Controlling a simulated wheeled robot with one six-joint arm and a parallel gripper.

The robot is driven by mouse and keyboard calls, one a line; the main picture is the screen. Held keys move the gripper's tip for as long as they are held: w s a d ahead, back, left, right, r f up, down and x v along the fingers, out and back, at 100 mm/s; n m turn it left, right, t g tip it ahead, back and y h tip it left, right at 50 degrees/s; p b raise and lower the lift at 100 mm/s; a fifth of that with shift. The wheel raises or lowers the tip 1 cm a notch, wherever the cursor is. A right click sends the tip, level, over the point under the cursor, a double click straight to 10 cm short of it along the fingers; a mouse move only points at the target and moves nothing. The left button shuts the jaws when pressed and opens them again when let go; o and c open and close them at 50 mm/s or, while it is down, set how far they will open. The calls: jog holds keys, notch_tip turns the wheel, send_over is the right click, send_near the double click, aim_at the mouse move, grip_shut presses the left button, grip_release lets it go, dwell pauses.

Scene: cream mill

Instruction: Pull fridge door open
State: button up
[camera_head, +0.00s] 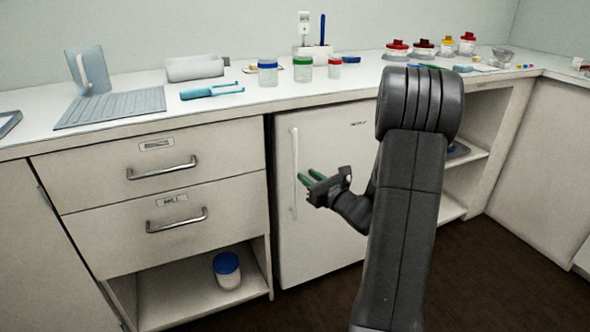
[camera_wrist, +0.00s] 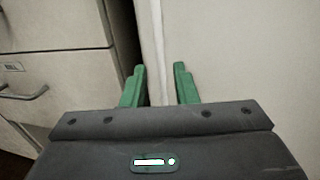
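The cream fridge door (camera_head: 335,150) is shut under the counter, with a dark gap along its left side. Its white vertical bar handle (camera_head: 295,160) runs near the left edge. My gripper (camera_head: 306,176) is in front of the door, its green fingers pointing at the handle's lower half. In the wrist view my gripper (camera_wrist: 160,78) has its two fingers apart, with nothing clearly held. A pale vertical strip, probably the handle (camera_wrist: 158,40), shows between them. I cannot tell whether the fingers touch it.
Drawers with metal handles (camera_head: 163,167) stand left of the fridge, above an open shelf with a blue-lidded jar (camera_head: 227,270). The counter (camera_head: 350,90) above carries jars and tools. My arm hides the fridge's right side. Brown floor (camera_head: 310,300) in front is clear.

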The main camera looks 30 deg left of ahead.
aim_at(296, 167)
jog(key=b+x, duration=0.1)
jog(key=x, duration=0.6)
jog(key=shift+w+a, duration=0.1)
jog(key=shift+a, duration=0.05)
grip_shut()
